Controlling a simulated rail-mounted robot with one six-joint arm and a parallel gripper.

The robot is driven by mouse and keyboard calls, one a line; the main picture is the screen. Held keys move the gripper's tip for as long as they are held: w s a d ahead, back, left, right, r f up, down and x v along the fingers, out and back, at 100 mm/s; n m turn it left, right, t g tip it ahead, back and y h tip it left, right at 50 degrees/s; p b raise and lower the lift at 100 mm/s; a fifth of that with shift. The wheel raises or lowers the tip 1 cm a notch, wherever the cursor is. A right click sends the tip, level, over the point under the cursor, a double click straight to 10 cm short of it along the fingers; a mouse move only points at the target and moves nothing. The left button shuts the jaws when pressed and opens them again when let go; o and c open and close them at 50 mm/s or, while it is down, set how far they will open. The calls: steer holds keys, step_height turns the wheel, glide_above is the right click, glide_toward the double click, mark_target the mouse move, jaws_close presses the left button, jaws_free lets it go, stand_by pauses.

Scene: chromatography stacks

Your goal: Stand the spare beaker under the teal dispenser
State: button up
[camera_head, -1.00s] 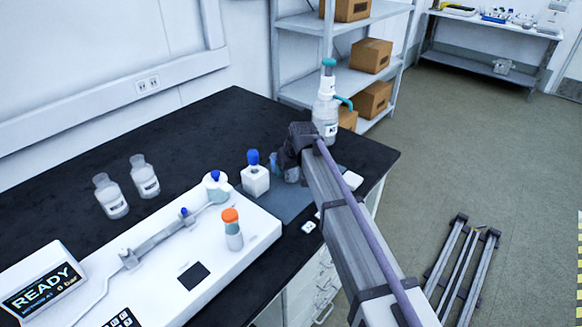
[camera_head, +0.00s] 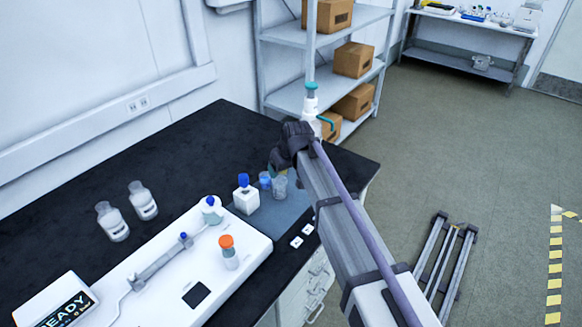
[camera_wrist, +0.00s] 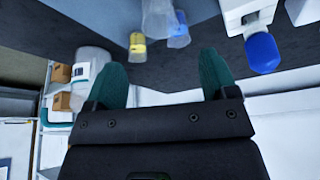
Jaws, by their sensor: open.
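A clear beaker (camera_head: 280,187) stands on the grey mat, and its lower part shows at the top of the wrist view (camera_wrist: 158,18). A blue-marked beaker (camera_head: 265,180) stands beside it and also shows in the wrist view (camera_wrist: 178,32). A yellow-marked vessel (camera_wrist: 137,46) is close by. I cannot tell which is the spare. The teal dispenser (camera_head: 312,95) tops a white-labelled bottle, partly hidden by my arm; the bottle shows at left in the wrist view (camera_wrist: 91,64). My gripper (camera_wrist: 162,76) is open and empty, its teal fingers apart from the beakers.
A white block with a blue-capped bottle (camera_head: 245,196) stands left of the beakers. The white READY instrument (camera_head: 185,270) holds an orange-capped vial (camera_head: 228,252). Two labelled bottles (camera_head: 142,201) stand at left. The black bench (camera_head: 180,150) is clear behind them.

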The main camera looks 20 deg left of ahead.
steer(key=s+d+f+m+h, duration=0.1)
steer(key=s+d+m, duration=0.15)
steer(key=d, duration=0.95)
steer(key=s+d+m+h, duration=0.15)
steer(key=s+d, duration=0.25)
steer(key=d, duration=0.7)
steer(key=s+d+m+g, duration=0.1)
steer(key=s+d+m, duration=0.1)
steer(key=s+d, duration=0.5)
steer(key=s+d+m+g, duration=0.2)
steer(key=s+d, duration=0.5)
steer(key=d, duration=0.4)
steer(key=shift+s+d+f+m+h, duration=0.15)
steer(key=shift+d+f+m+h, duration=0.15)
steer(key=shift+m, duration=0.5)
steer(key=shift+o, duration=0.4)
